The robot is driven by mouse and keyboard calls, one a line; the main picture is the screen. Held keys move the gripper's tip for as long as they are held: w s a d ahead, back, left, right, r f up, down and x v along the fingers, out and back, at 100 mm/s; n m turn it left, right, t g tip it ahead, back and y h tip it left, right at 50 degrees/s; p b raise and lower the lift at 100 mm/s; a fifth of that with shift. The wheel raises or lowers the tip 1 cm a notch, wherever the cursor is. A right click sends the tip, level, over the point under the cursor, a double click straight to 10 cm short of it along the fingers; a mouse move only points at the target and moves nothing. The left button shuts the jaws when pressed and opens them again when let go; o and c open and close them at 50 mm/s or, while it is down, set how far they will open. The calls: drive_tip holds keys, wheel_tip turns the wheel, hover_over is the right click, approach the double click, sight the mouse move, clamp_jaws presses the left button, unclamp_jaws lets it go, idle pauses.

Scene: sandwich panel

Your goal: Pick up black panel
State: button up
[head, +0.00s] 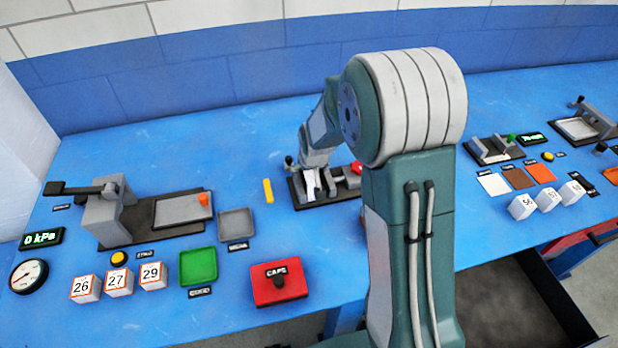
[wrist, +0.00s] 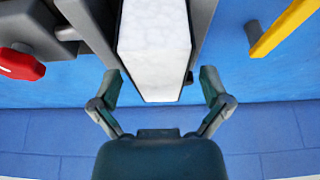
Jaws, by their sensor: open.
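A white, rough-faced block (wrist: 153,45) with thin dark edges stands in a grey clamp fixture (wrist: 208,18) in the wrist view. In the head view its white part (head: 310,182) shows small, under my wrist. My gripper (wrist: 160,85) is open, with one finger on each side of the block's near end and gaps between them. I cannot tell whether the block's dark edges are a black panel.
A red knob (wrist: 20,63) is beside the fixture, and a yellow bar (wrist: 283,27) lies on the other side. A lever press (head: 105,215), green tray (head: 198,266) and red CAPS box (head: 280,284) stand left. White, brown and orange sheets (head: 541,173) lie right.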

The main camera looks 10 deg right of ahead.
drive_tip(key=shift+f, duration=0.25)
idle(0.4)
drive_tip(key=c, duration=1.3)
